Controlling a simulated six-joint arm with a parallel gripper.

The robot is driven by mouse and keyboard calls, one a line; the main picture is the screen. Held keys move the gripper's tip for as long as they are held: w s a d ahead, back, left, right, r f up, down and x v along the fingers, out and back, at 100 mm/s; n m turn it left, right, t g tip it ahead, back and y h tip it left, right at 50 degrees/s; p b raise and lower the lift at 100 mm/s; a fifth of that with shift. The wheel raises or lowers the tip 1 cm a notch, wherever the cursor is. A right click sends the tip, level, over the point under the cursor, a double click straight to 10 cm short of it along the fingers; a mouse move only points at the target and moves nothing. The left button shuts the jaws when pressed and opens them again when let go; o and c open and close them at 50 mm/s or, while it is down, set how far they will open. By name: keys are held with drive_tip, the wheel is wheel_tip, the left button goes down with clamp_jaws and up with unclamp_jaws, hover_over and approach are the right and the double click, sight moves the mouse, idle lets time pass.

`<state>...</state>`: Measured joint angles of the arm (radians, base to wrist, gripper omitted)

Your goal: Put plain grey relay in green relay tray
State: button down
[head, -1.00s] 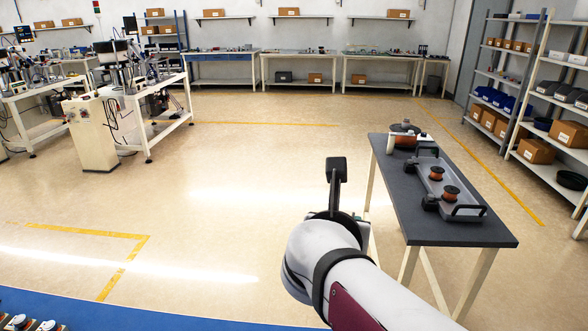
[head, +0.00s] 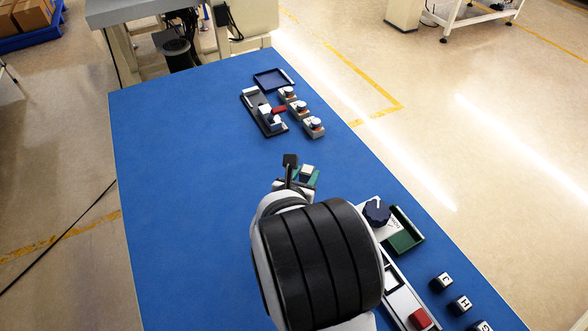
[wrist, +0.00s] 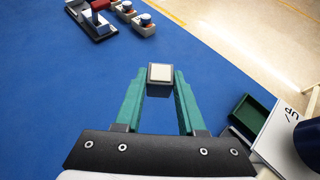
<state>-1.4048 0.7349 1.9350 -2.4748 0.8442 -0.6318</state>
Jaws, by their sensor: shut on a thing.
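My gripper (wrist: 160,76) is shut on a small grey block with a pale top face, the plain grey relay (wrist: 160,70). The relay sits between the green fingertips, over bare blue table; its height above the table is hard to judge. In the head view the relay (head: 307,169) shows just past my wrist, which hides part of the gripper. The green relay tray (head: 406,238) is to the right of my gripper, beside a panel with a dark knob. It also shows in the wrist view at right (wrist: 249,116), and its visible inside looks empty.
A dark blue tray (head: 271,81) lies at the table's far end, near a dark fixture (head: 262,112) with a red part. Several grey parts with blue-and-white tops stand beside it. The knob panel (head: 371,218) and lettered cubes (head: 459,305) are at right. The table's left side is clear.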

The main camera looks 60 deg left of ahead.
drive_tip(key=s+a+f, duration=0.4)
drive_tip(key=s+a, duration=0.1)
drive_tip(key=s+a+f, duration=0.2)
drive_tip(key=s, duration=0.1)
drive_tip(key=shift+s+a+f, duration=0.15)
drive_tip(key=shift+f, duration=0.15)
drive_tip(key=f, duration=0.3)
drive_tip(key=shift+s+a+f, duration=0.3)
drive_tip(key=shift+f, duration=0.4)
drive_tip(key=shift+f, duration=0.2)
drive_tip(key=c, duration=0.5)
unclamp_jaws()
